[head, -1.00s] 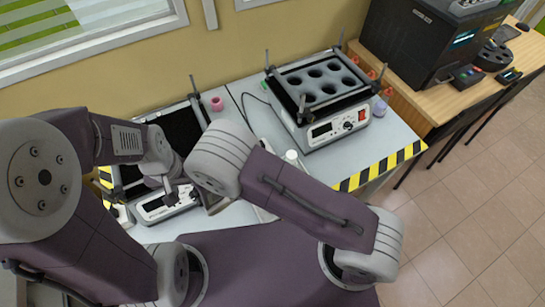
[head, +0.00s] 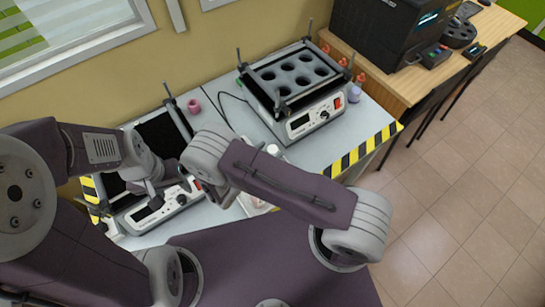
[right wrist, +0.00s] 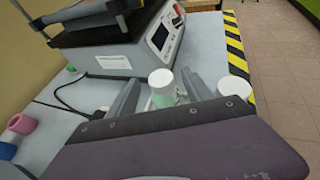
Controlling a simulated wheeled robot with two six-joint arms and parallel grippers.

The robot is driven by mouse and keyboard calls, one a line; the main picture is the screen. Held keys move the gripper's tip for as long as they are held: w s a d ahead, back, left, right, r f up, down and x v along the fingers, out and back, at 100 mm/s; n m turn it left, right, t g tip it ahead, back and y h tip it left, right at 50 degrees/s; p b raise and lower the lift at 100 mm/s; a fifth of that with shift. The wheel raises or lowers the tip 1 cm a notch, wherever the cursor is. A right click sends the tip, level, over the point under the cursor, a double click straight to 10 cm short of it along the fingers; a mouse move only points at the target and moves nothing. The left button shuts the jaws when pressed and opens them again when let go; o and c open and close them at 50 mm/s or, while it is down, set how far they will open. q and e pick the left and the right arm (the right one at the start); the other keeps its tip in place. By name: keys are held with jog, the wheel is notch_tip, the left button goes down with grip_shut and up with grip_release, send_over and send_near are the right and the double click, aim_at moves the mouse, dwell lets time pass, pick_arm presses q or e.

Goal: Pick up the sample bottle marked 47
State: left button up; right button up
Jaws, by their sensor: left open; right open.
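A small bottle with a white cap and green body (right wrist: 162,92) shows between the fingers of my right gripper (right wrist: 160,80) in the right wrist view. The gripper is open; I cannot tell whether the fingers touch the bottle. A second white-capped bottle (right wrist: 234,88) is to the right, partly hidden by the gripper body. In the head view a white bottle cap (head: 272,150) shows just beyond my right arm, which hides most of that gripper. No number 47 is legible. My left gripper (head: 153,197) is open and empty over the left device.
A heater block with round wells (head: 318,118) stands at the back of the grey table. A left device with a control panel (head: 160,207) sits under my left gripper. A pink ring (head: 193,105) lies between them. Yellow-black tape (head: 350,160) marks the table edge.

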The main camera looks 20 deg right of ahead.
jog(key=shift+w+d+f, duration=0.1)
grip_shut()
dwell(1.3)
